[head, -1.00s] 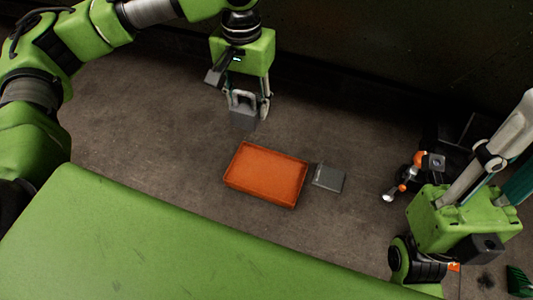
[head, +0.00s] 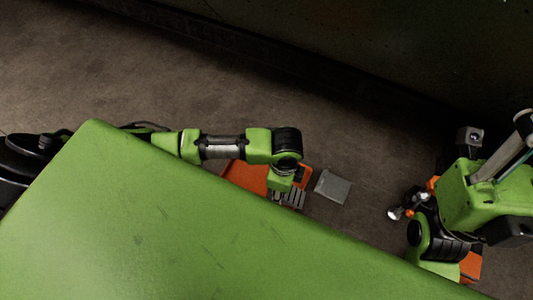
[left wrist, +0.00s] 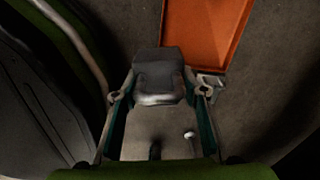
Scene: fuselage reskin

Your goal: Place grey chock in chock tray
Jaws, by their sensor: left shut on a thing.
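The orange chock tray (head: 244,176) lies on the floor behind my green body edge, partly covered by my left arm. It also shows at the top of the left wrist view (left wrist: 212,25). My left gripper (head: 287,198) is at the tray's right part in the head view, with its tips hard to make out. In the left wrist view, the gripper (left wrist: 160,95) is shut on the grey chock (left wrist: 158,72), which overlaps the tray's near left edge there. The chock is hidden in the head view, and its height over the tray is unclear.
A flat grey plate (head: 332,187) lies on the floor just right of the tray. An orange and white item (head: 397,213) is near my right arm. A dark wall (head: 400,50) stands at the back. The floor behind the tray is clear.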

